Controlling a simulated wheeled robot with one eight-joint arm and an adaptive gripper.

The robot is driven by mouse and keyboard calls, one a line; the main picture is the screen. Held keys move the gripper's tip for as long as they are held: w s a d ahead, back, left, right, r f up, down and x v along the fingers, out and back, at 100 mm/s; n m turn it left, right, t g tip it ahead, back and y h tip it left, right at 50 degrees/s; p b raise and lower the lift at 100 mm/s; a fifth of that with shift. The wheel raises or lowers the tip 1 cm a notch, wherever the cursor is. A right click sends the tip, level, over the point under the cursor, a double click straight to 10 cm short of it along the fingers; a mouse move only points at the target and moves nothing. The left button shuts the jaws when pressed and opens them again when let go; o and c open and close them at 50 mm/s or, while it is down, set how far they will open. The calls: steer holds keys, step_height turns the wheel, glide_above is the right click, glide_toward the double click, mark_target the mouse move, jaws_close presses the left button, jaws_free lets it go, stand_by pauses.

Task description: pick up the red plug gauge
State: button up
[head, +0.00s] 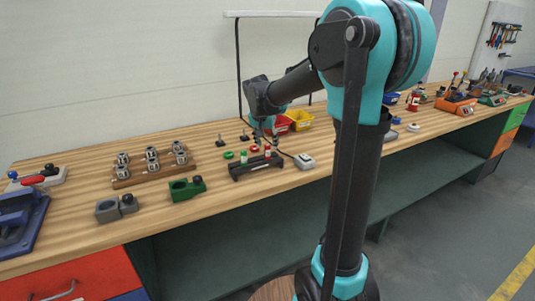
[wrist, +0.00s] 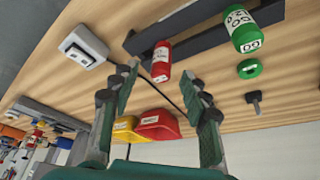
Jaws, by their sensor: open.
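The red plug gauge (wrist: 161,57) is a red cylinder with a white label, standing on a dark rack (wrist: 205,32) in the wrist view. In the head view the gauge (head: 267,151) is small, at the right part of the rack (head: 256,169). My gripper (wrist: 162,77) is open and empty. In the wrist view the gauge appears just beyond and between the fingertips, and I see no contact. In the head view my gripper (head: 266,132) is above and behind the rack, partly blurred by its small size.
A green plug gauge (wrist: 243,32) stands on the same rack, with a green ring (wrist: 249,68) beside it. A grey-white device (wrist: 83,47) is near the rack. Yellow (wrist: 124,130) and red (wrist: 158,124) bins lie behind. A wooden block with metal parts (head: 152,166) is left.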

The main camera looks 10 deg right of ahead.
mark_target(267, 154)
steer(key=x, duration=0.4)
steer(key=shift+f, duration=0.3)
jaws_close()
